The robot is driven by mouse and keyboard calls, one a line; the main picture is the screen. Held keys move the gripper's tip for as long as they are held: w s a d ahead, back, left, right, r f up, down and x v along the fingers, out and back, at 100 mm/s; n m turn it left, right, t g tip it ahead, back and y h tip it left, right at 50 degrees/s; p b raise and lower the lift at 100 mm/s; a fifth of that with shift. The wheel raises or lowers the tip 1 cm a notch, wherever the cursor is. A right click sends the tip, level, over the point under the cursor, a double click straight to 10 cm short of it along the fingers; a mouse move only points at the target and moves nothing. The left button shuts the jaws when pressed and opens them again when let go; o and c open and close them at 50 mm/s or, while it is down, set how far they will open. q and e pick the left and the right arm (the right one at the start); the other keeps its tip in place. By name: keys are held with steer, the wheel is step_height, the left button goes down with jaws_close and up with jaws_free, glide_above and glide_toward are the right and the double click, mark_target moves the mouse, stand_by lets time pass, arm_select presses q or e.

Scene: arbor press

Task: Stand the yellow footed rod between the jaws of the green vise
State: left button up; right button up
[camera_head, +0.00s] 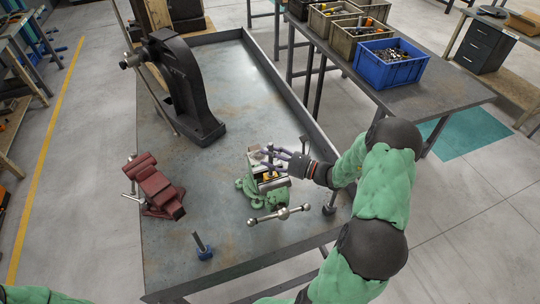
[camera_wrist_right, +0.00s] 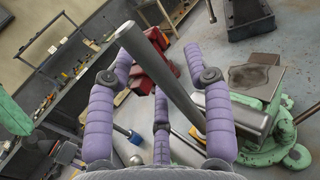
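The green vise (camera_head: 252,190) stands on the bench, its bright metal jaws apart and its ball-ended handle toward the front. It also shows in the right wrist view (camera_wrist_right: 285,110). The yellow footed rod has its yellow foot (camera_head: 267,177) low between the jaws in the head view. Its grey shaft (camera_wrist_right: 165,70) rises between my fingers in the right wrist view, looking tilted there. My right gripper (camera_head: 275,153) is over the vise with its purple fingers spread around the shaft, apparently not clamping it. The foot's underside is hidden. My left gripper is out of view.
A red vise (camera_head: 160,190) stands to the left and a black arbor press (camera_head: 185,90) behind. The bench middle is clear. Bins, including a blue one (camera_head: 390,68), sit on another table.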

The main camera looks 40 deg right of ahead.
steer(key=shift+f, duration=0.1)
steer(key=shift+s, duration=0.15)
steer(key=v, duration=1.1)
steer(key=shift+s+d, duration=0.2)
steer(key=shift+s, duration=0.15)
